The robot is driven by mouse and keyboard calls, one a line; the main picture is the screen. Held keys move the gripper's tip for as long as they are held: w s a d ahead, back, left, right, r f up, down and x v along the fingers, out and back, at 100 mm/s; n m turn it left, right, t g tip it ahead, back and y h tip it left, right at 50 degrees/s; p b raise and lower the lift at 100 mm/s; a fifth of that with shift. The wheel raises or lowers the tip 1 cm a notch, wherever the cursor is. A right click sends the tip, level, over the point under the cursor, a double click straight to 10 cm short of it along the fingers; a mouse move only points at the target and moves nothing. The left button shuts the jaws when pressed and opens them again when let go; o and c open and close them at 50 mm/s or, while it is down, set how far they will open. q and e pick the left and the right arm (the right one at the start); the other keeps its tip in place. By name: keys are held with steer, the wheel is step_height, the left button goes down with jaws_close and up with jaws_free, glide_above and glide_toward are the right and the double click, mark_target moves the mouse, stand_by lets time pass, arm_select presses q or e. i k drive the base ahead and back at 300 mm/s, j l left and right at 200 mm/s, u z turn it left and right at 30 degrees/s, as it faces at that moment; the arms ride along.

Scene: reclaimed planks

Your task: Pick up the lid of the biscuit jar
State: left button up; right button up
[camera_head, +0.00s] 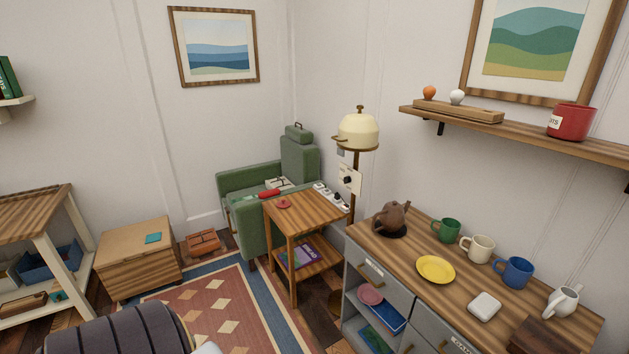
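A red jar (571,122) with a white label, its visible letters ending in "TS", stands on the wall shelf at the right. I cannot see clearly into its top. A small round red piece (283,204) that looks like a lid lies flat on the small wooden side table (312,213) in the middle, apart from the jar. Neither of my grippers is in view.
The grey cabinet's wooden top (407,255) holds a brown teapot (392,218), several mugs, a yellow plate (436,269) and a white jug (562,301). A power strip (331,196) lies along the side table's back edge. A green armchair (246,184) stands behind it; a patterned rug (215,312) lies in front.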

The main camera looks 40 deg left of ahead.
mark_target(283, 203)
steer(key=k+j, duration=0.1)
steer(key=j, duration=1.25)
steer(key=k+j, duration=0.15)
steer(key=j, duration=0.55)
steer(key=u, duration=0.05)
